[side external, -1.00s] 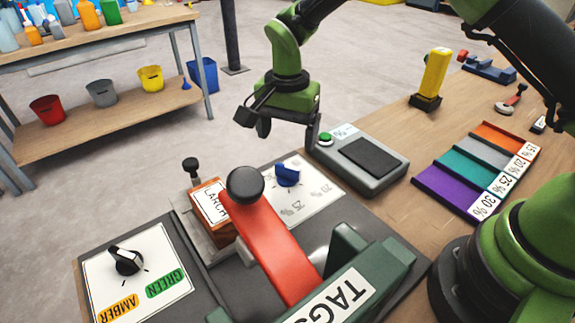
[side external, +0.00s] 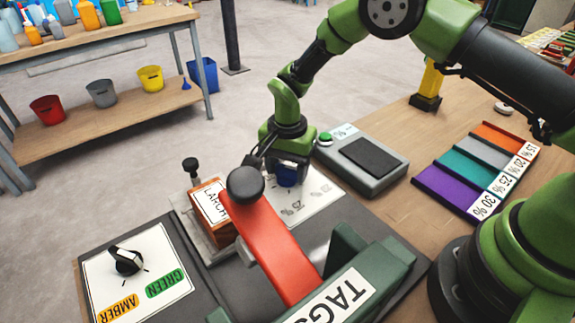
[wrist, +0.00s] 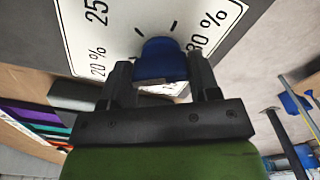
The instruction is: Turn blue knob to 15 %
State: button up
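The blue knob (wrist: 160,60) is on a white dial plate (wrist: 105,35) with tick marks and percent labels; 20 %, 25 % and 30 % are readable in the wrist view, 15 % is not visible there. My gripper (wrist: 160,72) is down at the knob, one finger on each side. In the side view my gripper (side external: 286,168) covers much of the knob (side external: 286,177). The knob's pointer direction is hidden. The dial plate (side external: 315,200) is partly covered by my gripper and the red lever.
A red lever (side external: 275,245) with a black ball (side external: 245,184) stands close in front of my gripper. A LARCH block (side external: 210,203) is to its left. A grey device (side external: 362,160) with a green button is to the right. A black knob (side external: 127,260) is at front left.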

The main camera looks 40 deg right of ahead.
jog(key=shift+c, duration=1.1)
jog(key=n, duration=0.4)
jog(key=shift+n, duration=0.4)
jog(key=n, duration=0.3)
jog(key=shift+n, duration=2)
jog(key=o, duration=0.9)
